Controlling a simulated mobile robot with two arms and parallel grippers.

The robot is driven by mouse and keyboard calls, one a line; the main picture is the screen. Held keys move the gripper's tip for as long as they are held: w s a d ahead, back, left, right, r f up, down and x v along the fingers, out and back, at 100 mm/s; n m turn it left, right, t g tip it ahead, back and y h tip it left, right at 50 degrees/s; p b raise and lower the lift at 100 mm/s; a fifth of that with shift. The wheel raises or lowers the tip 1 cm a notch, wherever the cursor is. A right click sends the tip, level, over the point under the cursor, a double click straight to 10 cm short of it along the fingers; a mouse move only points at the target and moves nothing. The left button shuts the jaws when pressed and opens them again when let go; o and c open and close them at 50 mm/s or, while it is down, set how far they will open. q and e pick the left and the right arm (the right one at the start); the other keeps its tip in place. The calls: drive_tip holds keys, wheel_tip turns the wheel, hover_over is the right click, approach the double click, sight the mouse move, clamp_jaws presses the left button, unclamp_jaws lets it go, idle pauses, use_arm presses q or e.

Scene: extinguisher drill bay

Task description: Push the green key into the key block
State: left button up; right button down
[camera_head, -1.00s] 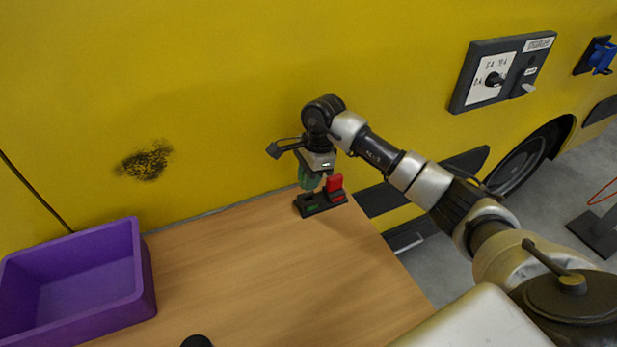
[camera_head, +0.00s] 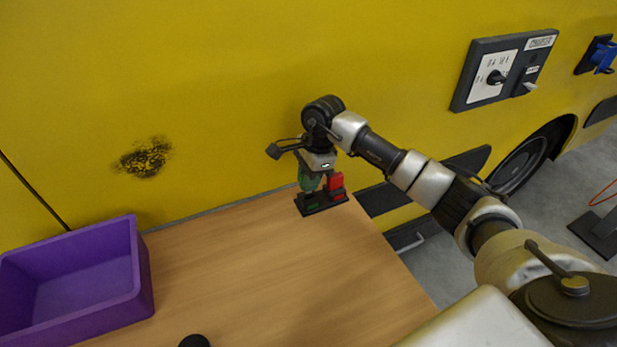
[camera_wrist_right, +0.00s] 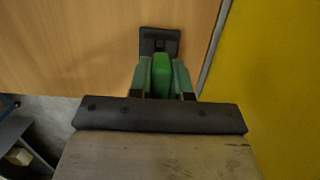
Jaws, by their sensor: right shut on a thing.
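The black key block (camera_head: 334,202) sits at the far edge of the wooden table, with a red key (camera_head: 336,181) standing upright in its right part. My right gripper (camera_head: 310,184) points down over the block's left part, beside the red key. In the right wrist view, the green key (camera_wrist_right: 162,72) is held between the dark green fingers of my right gripper (camera_wrist_right: 161,82). The key block (camera_wrist_right: 160,34) shows just beyond it there. The fingers hide the key's lower end, so I cannot tell how deep it sits. My left gripper is not in view.
A purple bin (camera_head: 140,250) stands at the table's left. The yellow vehicle side (camera_head: 230,90) rises right behind the table (camera_head: 250,270). A dark round thing (camera_head: 195,341) shows at the bottom edge. The table's middle is clear.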

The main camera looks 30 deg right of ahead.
drive_tip(key=shift+d+b+x, duration=0.15)
drive_tip(key=shift+b+x, duration=0.5)
drive_tip(key=shift+x, duration=0.1)
drive_tip(key=shift+d+b+x, duration=0.15)
drive_tip(key=shift+b+x, duration=0.5)
drive_tip(key=shift+x, duration=0.1)
drive_tip(key=c, duration=1)
unclamp_jaws()
